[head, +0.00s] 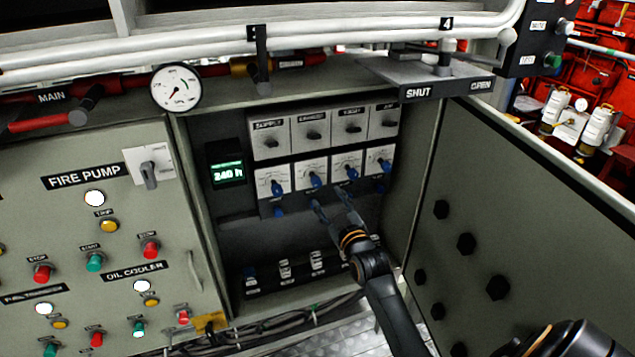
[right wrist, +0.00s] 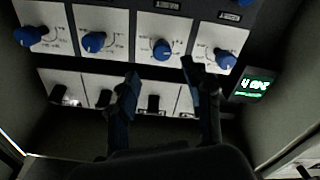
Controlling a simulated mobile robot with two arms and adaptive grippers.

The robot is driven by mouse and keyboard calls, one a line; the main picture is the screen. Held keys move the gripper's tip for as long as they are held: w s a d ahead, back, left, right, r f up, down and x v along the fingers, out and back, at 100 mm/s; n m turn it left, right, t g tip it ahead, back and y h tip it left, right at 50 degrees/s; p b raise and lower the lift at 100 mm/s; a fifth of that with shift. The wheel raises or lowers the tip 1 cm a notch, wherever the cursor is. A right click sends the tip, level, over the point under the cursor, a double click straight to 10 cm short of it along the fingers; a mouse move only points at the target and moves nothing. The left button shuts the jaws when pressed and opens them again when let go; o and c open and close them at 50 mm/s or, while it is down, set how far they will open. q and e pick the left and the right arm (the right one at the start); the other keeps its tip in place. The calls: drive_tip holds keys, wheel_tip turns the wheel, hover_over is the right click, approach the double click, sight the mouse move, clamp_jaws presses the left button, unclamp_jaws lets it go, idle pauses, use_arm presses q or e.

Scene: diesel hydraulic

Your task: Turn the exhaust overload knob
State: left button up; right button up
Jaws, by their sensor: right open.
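In an open cabinet, a row of blue knobs on white dial plates runs below a row of black knobs. The second blue knob from the left (head: 315,180) is under a label that seems to read exhaust; the small text is blurred. In the right wrist view, which is upside down, this knob (right wrist: 162,50) shows between and just beyond the fingertips. My right gripper (head: 332,200) is open and empty, in front of and slightly below the blue knobs. It also shows in the right wrist view (right wrist: 160,72), apart from the knob. My left gripper is out of view.
A lit green display (head: 228,173) is left of the knobs. Several switches (head: 284,270) line the cabinet's lower part. An open door (head: 520,215) stands on the right and a fire pump panel (head: 85,215) on the left. White pipes and a gauge (head: 175,87) are above.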

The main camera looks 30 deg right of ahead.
sight(318, 185)
drive_tip(key=x, duration=0.9)
drive_tip(key=shift+w+a, duration=0.15)
drive_tip(key=shift+w, duration=0.15)
clamp_jaws()
